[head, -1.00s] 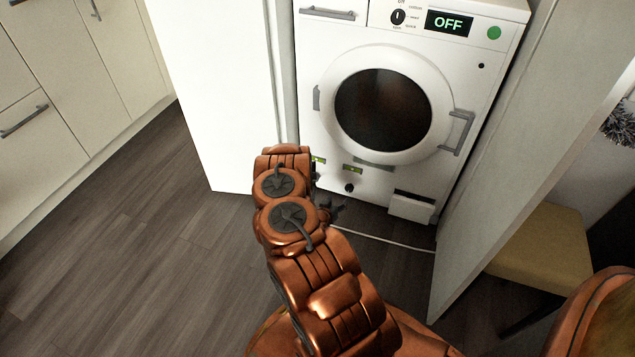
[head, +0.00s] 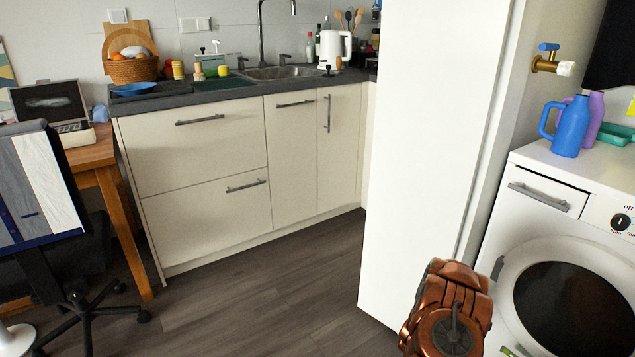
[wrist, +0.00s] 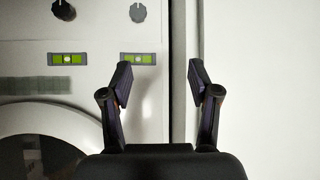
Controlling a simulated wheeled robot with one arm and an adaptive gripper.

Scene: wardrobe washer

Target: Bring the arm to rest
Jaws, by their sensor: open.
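My gripper (wrist: 160,85) shows in the wrist view with its two dark fingers apart and nothing between them. It faces the front of a white machine (wrist: 85,88), close to the machine's right edge, beside a pale upright panel (wrist: 260,70). In the head view only my copper arm shows at the bottom right, in front of the white washer (head: 530,235) and the edge of the open white door (head: 430,150). My gripper itself is hidden in the head view.
Blue and purple jugs (head: 567,128) stand on the washer. A cream kitchen counter (head: 195,160) with a sink runs along the back. An office chair (head: 50,220) and a wooden desk (head: 90,155) are at the left. The wood floor (head: 250,290) in the middle is clear.

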